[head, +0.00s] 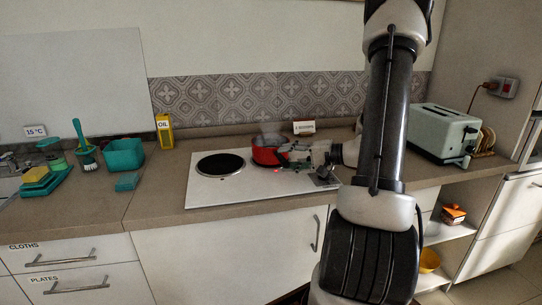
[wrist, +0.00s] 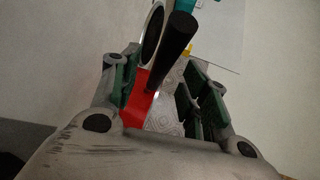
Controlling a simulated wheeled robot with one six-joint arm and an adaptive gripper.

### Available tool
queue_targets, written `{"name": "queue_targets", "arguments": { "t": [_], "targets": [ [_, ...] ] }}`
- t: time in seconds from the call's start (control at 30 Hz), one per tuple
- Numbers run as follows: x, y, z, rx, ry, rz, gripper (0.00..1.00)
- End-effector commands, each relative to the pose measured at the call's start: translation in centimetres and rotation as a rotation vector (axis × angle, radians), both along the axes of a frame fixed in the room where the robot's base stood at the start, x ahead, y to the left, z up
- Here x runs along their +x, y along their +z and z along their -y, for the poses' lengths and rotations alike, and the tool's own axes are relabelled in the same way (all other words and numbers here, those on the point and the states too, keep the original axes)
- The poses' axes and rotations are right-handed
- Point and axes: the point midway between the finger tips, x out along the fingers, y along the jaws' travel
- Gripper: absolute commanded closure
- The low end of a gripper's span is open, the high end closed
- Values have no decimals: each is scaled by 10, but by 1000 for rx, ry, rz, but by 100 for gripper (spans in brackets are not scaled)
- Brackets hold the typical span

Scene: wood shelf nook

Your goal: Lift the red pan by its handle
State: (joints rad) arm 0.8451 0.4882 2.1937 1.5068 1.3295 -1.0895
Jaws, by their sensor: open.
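The red pan (head: 265,157) sits on the white hob toward its back right, and its right side is hidden behind my gripper. My gripper (head: 291,157) is at the pan's right side. In the wrist view my gripper (wrist: 161,92) is open, with its left and right fingers apart. The pan's black handle (wrist: 176,45) shows in the gap between them, with no clear contact on either side. Part of the red pan (wrist: 134,104) shows beyond the left finger. The handle cannot be made out in the head view.
The white hob (head: 222,190) has a black plate (head: 220,164) at left. A yellow oil box (head: 164,131) and a small sign (head: 304,127) stand at the back. A toaster (head: 442,133) is at right, beyond my arm. Teal containers (head: 124,155) are at left.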

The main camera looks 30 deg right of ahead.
Motion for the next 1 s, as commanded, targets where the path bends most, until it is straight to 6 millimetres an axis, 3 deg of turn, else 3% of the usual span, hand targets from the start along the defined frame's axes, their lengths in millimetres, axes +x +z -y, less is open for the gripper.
{"name": "queue_targets", "arguments": {
  "t": [0.2, 0.43, 0.47, 0.7, 1.0],
  "targets": [
    [21, -7, -19, 0, 3, -1, 55],
    [23, -8, -20, 0, 2, -1, 55],
    [23, -8, -20, 0, 2, -1, 57],
    [23, -8, -20, 0, 2, -1, 100],
    [23, -7, -20, -1, 1, 1, 100]
  ]
}}
